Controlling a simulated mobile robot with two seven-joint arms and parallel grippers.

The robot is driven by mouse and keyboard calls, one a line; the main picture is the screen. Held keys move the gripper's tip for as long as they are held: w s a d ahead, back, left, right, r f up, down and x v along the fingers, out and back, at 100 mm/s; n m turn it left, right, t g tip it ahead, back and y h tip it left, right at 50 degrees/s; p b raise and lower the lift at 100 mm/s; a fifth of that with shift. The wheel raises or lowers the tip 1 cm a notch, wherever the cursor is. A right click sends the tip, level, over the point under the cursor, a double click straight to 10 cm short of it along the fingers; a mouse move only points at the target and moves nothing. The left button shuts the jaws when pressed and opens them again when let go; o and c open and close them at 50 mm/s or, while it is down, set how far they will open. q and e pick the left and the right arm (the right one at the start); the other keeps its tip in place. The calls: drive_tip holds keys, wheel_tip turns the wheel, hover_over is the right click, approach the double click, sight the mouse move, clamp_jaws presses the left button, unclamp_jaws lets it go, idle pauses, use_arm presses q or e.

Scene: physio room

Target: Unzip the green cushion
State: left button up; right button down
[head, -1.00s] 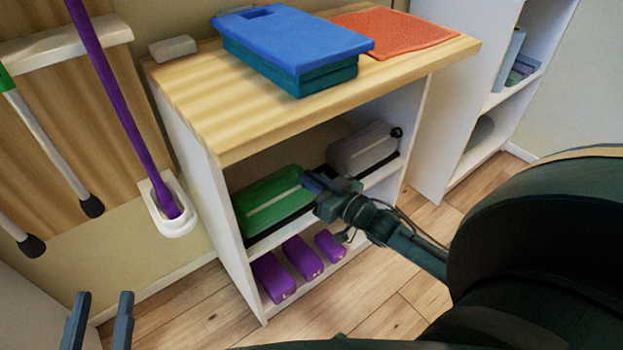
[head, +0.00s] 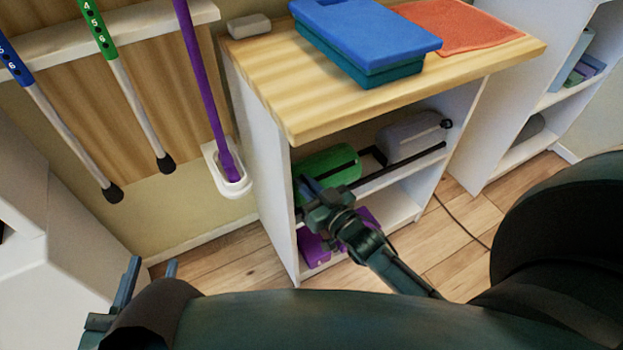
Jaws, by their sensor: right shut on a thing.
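The green cushion (head: 335,163) lies on the upper shelf inside the wooden-topped unit. A dark strip runs along its front where a pale strip showed before. My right gripper (head: 303,188) is at the cushion's left end and is shut on its zip pull. The pull itself is too small to make out, and the gripper and wrist cover the cushion's lower left part. My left gripper (head: 153,266) is at the lower left, away from the unit, open and empty.
A grey roll (head: 410,140) lies right of the cushion on the same shelf. Purple blocks (head: 313,250) sit on the shelf below. A blue-lidded box (head: 365,35) and an orange towel (head: 460,27) lie on the wooden top (head: 270,70). A purple pole (head: 200,90) stands left of the unit.

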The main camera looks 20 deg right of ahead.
drive_tip(key=shift+a, duration=0.35)
drive_tip(key=c, duration=1.6)
unclamp_jaws()
drive_tip(key=shift+d, duration=0.1)
drive_tip(key=shift+s, duration=0.1)
drive_tip(key=shift+s+d, duration=0.1)
drive_tip(key=shift+s, duration=0.15)
use_arm(q)
drive_tip(key=a+n+g+y+p, duration=0.1)
drive_tip(key=g+p, duration=0.1)
drive_tip(key=p, duration=0.1)
drive_tip(key=shift+f, duration=0.1)
use_arm(e)
drive_tip(key=v, duration=1.2)
drive_tip(key=shift+s+d, duration=0.1)
drive_tip(key=shift+s, duration=0.1)
drive_tip(key=shift+r, duration=0.1)
